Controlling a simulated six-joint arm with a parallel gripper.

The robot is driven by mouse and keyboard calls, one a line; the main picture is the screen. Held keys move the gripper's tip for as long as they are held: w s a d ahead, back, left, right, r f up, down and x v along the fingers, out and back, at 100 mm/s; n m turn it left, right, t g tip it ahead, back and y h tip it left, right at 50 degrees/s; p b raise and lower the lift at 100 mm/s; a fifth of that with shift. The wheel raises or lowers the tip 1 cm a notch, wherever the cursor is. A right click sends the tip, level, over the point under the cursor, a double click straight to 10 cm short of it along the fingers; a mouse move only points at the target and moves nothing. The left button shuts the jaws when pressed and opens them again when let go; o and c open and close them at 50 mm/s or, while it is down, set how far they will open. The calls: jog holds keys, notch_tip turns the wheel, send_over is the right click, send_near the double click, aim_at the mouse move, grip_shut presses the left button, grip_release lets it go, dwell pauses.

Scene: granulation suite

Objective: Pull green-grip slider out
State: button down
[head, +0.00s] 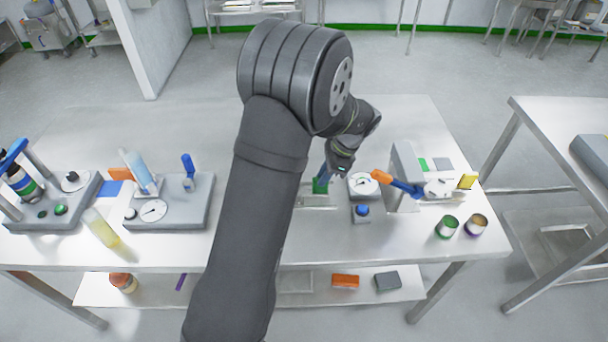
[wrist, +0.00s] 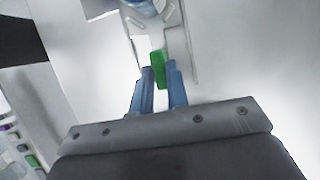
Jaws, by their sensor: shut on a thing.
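The green grip (wrist: 158,68) of the slider sits between the two blue fingertips of my gripper (wrist: 159,78) in the wrist view. My gripper is shut on the grip. In the head view the green grip (head: 320,186) shows low at the fingers, just over a pale plate (head: 318,201) on the table. My arm hides part of the area to the left of it. How far the slider stands out cannot be told.
Just right are a round dial (head: 363,184), a blue knob (head: 362,210) and a grey unit with an orange-ended blue lever (head: 400,186). Two small cans (head: 447,227) stand near the right front. Gauge panels (head: 178,203) fill the left. The table's front middle is clear.

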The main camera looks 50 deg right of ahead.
jog(key=s+d, duration=0.4)
jog(key=shift+d, duration=0.1)
jog(key=shift+s, duration=0.1)
jog(key=c, duration=1.4)
grip_release()
jog(key=v, duration=1.7)
jog(key=shift+r, duration=0.25)
jog(key=shift+f, duration=0.1)
